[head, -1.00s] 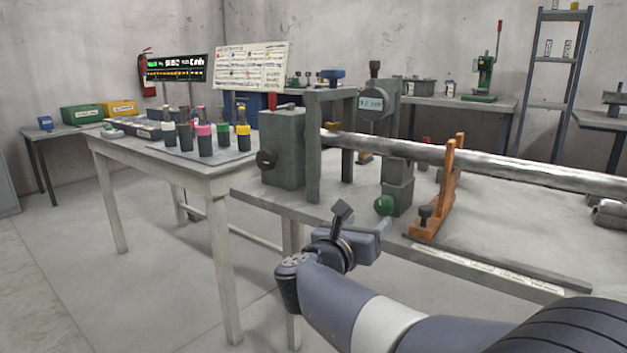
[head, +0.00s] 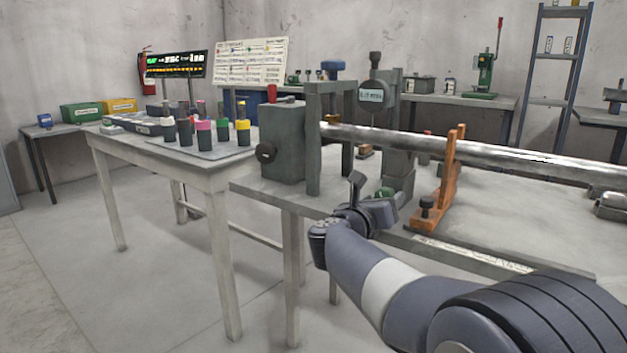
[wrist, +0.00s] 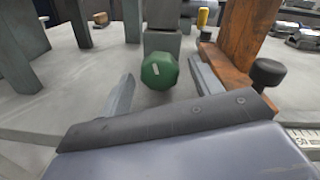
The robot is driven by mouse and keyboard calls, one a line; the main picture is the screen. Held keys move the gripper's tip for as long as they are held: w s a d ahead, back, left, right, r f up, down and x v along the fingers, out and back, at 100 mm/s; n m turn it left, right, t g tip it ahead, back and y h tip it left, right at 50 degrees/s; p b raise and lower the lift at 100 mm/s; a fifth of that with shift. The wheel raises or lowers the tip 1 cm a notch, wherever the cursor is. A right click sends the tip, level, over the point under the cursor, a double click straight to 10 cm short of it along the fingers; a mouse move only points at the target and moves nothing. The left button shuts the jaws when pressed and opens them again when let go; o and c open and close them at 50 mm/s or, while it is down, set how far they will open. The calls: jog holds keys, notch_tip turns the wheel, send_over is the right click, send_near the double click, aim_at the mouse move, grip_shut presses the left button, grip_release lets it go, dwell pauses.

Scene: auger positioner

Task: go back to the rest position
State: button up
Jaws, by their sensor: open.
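My gripper (head: 376,198) is at the front edge of the workbench (head: 480,215), in front of the positioner stand. In the wrist view its two fingers (wrist: 162,88) stand apart, with nothing held between them. A green knob (wrist: 160,71) shows between and beyond the fingertips, at the foot of a grey post. My arm reaches in from the lower right of the head view.
A long metal shaft (head: 500,153) lies across the bench by an orange bracket (head: 446,185) with a black knob (wrist: 267,73). A grey gauge post (head: 391,130) stands behind my gripper. A left table (head: 200,172) holds several coloured bottles. The floor at left is clear.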

jog(key=n, duration=0.5)
jog(key=shift+g, duration=0.3)
jog(key=shift+n+p, duration=0.3)
jog(key=shift+n, duration=0.1)
